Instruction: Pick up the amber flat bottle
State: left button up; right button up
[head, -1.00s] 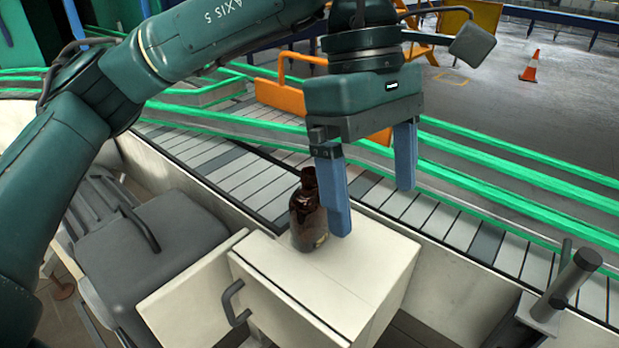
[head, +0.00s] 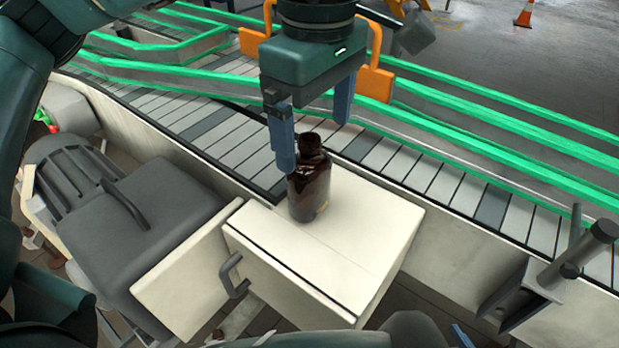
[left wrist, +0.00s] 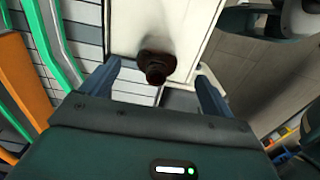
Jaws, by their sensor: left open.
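The amber flat bottle (head: 310,186) stands upright on the cream cabinet top (head: 365,235), near its back left corner. My left gripper (head: 316,148) is open, with its two blue fingers pointing down. In the head view one finger is at the bottle's left and the other is behind its neck to the right. In the left wrist view the bottle (left wrist: 157,66) shows from above, between the open fingers and a little beyond their tips. No contact can be made out.
A conveyor with green rails (head: 470,190) runs behind the cabinet. A grey case-like object (head: 140,235) stands to the left. A dark metal bracket with a cylinder (head: 560,270) is at the right. The front of the cabinet top is clear.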

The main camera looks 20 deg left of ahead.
aim_at(310, 138)
pick_arm(q)
jog(key=f, duration=0.2)
jog(key=a+f, duration=0.1)
jog(key=shift+w+a+f+p, duration=0.1)
jog(key=shift+w+f+p, duration=0.2)
jog(key=shift+f+p, duration=0.1)
jog(key=shift+f, duration=0.55)
jog(key=shift+c, duration=0.5)
jog(key=shift+r, duration=0.1)
jog(key=c, duration=1.5)
